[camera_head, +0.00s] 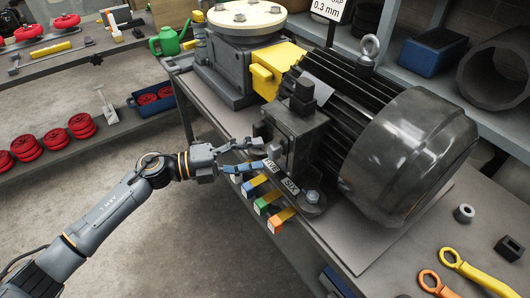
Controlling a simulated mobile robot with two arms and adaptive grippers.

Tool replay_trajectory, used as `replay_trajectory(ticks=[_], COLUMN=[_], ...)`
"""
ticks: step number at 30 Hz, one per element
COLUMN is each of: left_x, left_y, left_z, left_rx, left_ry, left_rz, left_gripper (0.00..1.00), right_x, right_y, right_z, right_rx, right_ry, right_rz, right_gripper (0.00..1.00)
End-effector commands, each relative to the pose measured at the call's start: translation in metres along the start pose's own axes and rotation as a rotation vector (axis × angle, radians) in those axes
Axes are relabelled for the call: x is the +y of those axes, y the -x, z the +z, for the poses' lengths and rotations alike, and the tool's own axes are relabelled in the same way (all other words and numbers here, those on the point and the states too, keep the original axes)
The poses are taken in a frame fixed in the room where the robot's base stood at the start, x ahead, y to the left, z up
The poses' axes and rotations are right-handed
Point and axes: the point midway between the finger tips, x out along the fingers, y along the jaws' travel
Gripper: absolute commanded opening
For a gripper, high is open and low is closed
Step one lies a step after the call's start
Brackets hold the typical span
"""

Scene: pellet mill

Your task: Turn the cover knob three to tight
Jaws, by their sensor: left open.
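A dark box (298,132) is fixed on the near side of the black motor (400,150). A small grey knob (274,151) shows at the box's left face; I cannot tell its number or how tight it is. My left gripper (262,153) reaches in from the left with its fingers apart, one above the other. The fingertips are at or very near this knob; contact is not clear. Other knobs on the box cannot be made out. My right gripper is not in view.
Blue, green and orange blocks (282,216) stick out at the bench edge below the gripper. Orange and yellow wrenches (475,270), a grey ring (464,213) and a dark block (509,248) lie on the bench (375,262).

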Motion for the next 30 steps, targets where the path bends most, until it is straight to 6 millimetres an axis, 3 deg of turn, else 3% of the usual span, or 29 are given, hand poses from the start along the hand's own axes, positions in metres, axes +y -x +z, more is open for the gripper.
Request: replay_trajectory(ticks=[6, 12, 30], left_x=[0.002, 0.001, 0.0], left_y=[0.049, 0.077, 0.086], left_z=[0.0, 0.0, 0.0], left_rx=[-0.001, -0.001, 0.001], left_ry=[0.002, 0.001, -0.001], left_rz=[0.005, 0.002, 0.001], left_gripper=[0.62, 0.62, 0.62], right_x=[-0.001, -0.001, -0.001], right_y=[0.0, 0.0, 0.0], right_z=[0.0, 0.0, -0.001], right_rx=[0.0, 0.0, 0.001], right_ry=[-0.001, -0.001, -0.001], right_rz=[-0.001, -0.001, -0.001], right_gripper=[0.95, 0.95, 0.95])
